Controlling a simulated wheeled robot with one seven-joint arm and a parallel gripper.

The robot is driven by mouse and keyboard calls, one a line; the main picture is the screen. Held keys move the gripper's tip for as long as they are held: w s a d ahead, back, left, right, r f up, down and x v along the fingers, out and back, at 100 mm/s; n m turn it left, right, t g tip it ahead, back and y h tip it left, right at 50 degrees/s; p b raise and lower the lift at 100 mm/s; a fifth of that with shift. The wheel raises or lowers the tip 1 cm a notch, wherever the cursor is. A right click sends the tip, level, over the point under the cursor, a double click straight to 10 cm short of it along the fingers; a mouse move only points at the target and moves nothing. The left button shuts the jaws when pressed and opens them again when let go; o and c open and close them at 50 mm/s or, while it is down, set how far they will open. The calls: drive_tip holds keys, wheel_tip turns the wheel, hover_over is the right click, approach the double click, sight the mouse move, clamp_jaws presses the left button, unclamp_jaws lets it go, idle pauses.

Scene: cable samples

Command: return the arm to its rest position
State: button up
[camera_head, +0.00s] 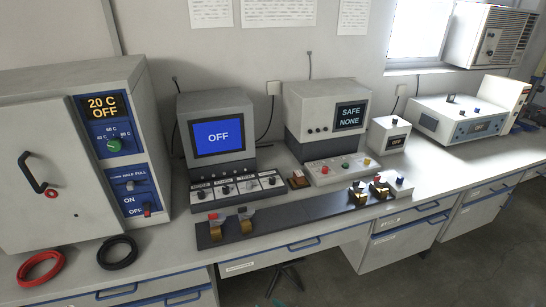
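My arm and gripper are not in view in the head camera. A red cable coil (22,270) lies on the bench at the front left, by the foot of the oven-like cabinet (40,120). A black cable coil (101,252) lies to its right, apart from it. The cabinet door is shut, and its panel reads "20 C OFF". A dark fixture bar (285,222) with brass-coloured clamps lies along the bench's front edge; no cable shows in it.
A grey unit with an "OFF" screen (218,137) and one reading "SAFE NONE" (350,115) stand behind the bar. A small white box (390,133) and a wide instrument (460,122) stand farther right. The bench top (440,165) has clear room at right.

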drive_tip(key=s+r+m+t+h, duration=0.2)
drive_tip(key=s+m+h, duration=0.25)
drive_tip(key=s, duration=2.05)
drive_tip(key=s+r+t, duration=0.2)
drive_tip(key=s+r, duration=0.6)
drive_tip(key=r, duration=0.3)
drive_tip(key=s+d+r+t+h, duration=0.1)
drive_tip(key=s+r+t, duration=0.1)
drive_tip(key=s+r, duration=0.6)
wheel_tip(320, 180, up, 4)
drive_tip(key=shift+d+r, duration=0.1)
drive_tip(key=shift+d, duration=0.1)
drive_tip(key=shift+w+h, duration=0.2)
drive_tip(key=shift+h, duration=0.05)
